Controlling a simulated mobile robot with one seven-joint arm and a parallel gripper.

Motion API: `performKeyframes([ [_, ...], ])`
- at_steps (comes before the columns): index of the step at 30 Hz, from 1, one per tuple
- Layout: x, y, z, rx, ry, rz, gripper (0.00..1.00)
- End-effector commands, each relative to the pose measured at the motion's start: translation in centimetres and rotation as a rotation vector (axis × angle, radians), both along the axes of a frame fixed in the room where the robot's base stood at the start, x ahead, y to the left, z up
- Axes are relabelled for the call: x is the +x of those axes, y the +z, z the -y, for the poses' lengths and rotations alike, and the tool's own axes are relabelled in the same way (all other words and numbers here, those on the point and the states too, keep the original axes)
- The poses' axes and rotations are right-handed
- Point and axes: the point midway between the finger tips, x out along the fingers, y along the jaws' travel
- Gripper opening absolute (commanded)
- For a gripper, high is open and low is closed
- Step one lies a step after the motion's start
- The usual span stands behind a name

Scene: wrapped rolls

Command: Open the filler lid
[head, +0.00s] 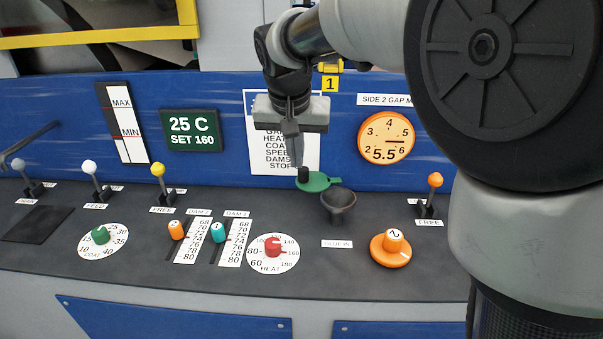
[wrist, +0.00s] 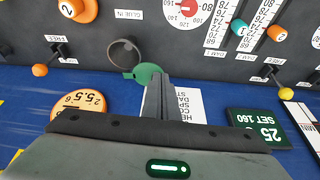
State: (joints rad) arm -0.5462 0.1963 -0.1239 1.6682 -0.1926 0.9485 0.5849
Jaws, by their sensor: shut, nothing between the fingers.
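In the wrist view the green lid (wrist: 142,74) sits beside the open funnel (wrist: 125,50), partly hidden by my fingers. My gripper (head: 297,164) points down with fingers shut and empty, its tips just above or beside the knob. I cannot tell whether they touch it. The shut fingers also show in the wrist view (wrist: 157,78).
An orange knob marked 2 (head: 393,246) and an orange-tipped lever (head: 433,190) stand right of the funnel. A red heat dial (head: 272,246) is front left. The blue back panel (head: 220,100) rises close behind my gripper. The counter before the funnel is clear.

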Motion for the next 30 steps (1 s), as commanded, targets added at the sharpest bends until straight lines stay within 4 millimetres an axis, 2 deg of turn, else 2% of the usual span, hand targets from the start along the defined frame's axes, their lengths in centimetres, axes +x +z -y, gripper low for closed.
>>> performKeyframes([
  [5, 0.8, -2.3, 0.1, -0.002, -0.001, -0.004, 0.0],
  [16, 3.7, -9.6, 0.4, -0.001, -0.004, -0.005, 0.0],
  [18, 5.2, -9.0, 0.4, 0.0, -0.006, -0.001, 0.0],
  [22, 6.7, -9.0, 0.6, 0.001, -0.005, -0.002, 0.0],
  [30, 7.6, -9.0, 0.6, 0.0, -0.003, -0.003, 0.0],
])
